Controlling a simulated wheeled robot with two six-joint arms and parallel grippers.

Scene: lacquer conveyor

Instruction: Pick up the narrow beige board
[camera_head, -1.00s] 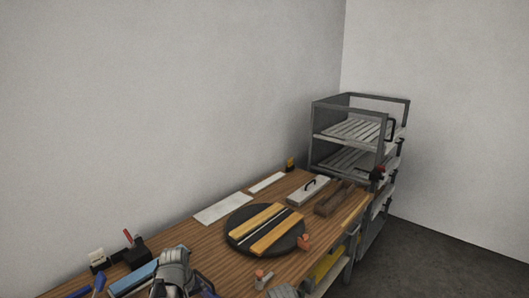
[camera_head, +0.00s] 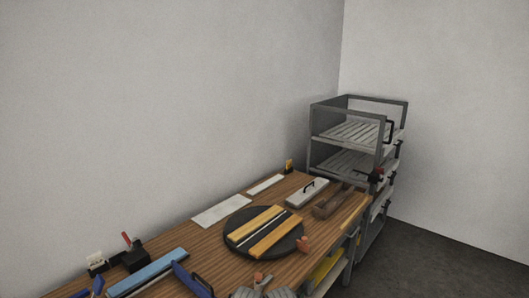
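A round dark turntable (camera_head: 240,243) stands on the wooden workbench. On it lie two yellow-tan boards, one behind (camera_head: 254,225) and one in front (camera_head: 275,237), with a thin pale strip (camera_head: 264,231) between them. Behind it, a narrow pale board (camera_head: 266,184) and a wider pale board (camera_head: 222,210) lie flat along the wall side. No board looks plainly beige, so I cannot tell which is meant. Grey gripper parts (camera_head: 265,294) show at the bottom edge, cut off; they seem to be my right gripper, opening unclear. My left gripper is not clearly visible. No board is seen held.
A grey block with a black handle (camera_head: 308,192) and a brown wooden block (camera_head: 334,204) stand right of the turntable. A metal shelf rack (camera_head: 331,153) stands at the far end. A blue strip (camera_head: 148,272) and blue-handled tools (camera_head: 189,279) lie front left.

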